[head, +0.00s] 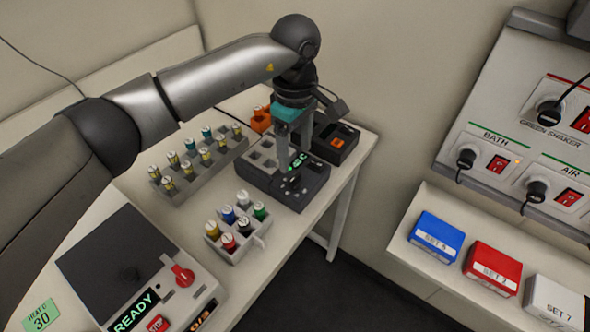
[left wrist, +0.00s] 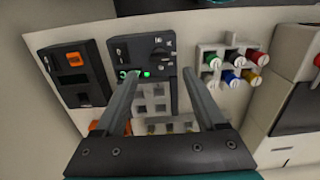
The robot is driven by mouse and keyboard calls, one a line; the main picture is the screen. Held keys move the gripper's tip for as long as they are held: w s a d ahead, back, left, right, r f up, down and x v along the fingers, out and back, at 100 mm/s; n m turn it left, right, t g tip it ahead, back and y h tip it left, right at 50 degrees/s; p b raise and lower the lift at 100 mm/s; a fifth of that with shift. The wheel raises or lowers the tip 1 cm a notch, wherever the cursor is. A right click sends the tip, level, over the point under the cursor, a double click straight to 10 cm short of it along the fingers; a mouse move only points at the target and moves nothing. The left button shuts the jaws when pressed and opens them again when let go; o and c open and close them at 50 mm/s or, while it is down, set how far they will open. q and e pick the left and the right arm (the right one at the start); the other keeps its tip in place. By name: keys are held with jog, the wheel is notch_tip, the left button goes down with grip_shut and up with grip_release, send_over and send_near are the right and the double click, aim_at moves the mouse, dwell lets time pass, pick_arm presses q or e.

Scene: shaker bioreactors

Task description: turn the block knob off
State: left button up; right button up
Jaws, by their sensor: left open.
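The dark block unit (head: 258,180) stands near the right edge of the bench, with empty square wells and a control panel. In the left wrist view the panel (left wrist: 128,52) shows a round black knob (left wrist: 159,53) beside small white marks, and lit green readouts. The knob's exact setting is too small to read. My left gripper (head: 293,165) points down over the block's panel and partly hides it. Its fingers (left wrist: 162,80) are apart and empty, with the knob beyond their tips, roughly between them. I cannot tell whether they touch the panel. My right gripper is out of view.
A rack of colour-capped bottles (head: 250,240) and a longer vial rack (head: 200,177) are close by. Wall switches (head: 498,163) are at right.

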aim_at(295, 177)
pick_arm(q)
notch_tip(295, 177, down, 8)
jog(key=shift+r, duration=0.25)
jog(key=shift+c, duration=0.4)
grip_shut()
